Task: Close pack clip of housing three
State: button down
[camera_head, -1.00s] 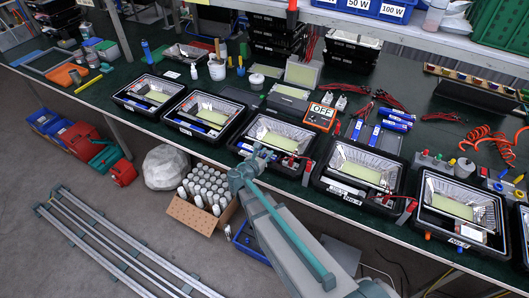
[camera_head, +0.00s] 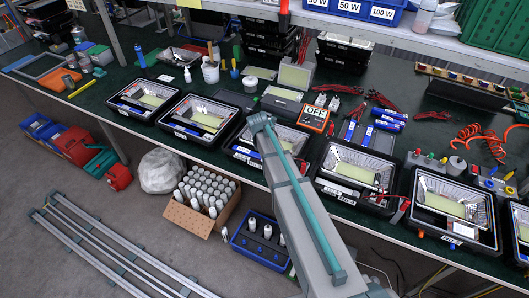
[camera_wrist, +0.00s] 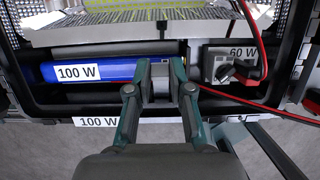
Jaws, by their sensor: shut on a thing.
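Housing three (camera_head: 243,153) is the third open black floodlight housing from the left in the head view, partly covered by my arm. The wrist view shows a housing's front wall (camera_wrist: 45,112) with a "100 W" label. A blue battery pack (camera_wrist: 95,71) marked "100 W" lies in its slot. My gripper (camera_wrist: 160,82) is at the pack's right end, its fingers closed on a small grey piece, seemingly the pack clip (camera_wrist: 160,70). The fingers hide much of the clip, so its exact position cannot be told. My gripper is hidden in the head view.
Right of the pack sits a "60 W" driver block (camera_wrist: 222,65) with a red clamp and lead (camera_wrist: 252,45). Reflector and yellow panel (camera_wrist: 165,15) lie behind. Neighbouring housings (camera_head: 190,120) (camera_head: 355,175) stand close on both sides.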

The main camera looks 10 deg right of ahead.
jog(key=g+y, duration=0.1)
jog(key=w+d+f+g+y, duration=0.1)
jog(key=shift+w+f+g, duration=0.15)
jog(key=shift+f+g, duration=0.05)
jog(key=shift+g, duration=0.2)
jog(key=shift+f+g+y, duration=0.2)
jog(key=shift+g+y, duration=0.1)
jog(key=shift+y, duration=0.1)
jog(key=c, duration=1)
grip_release()
jog(key=shift+c, duration=0.2)
notch_tip(320, 180, up, 12)
jog(key=shift+w+d, duration=0.35)
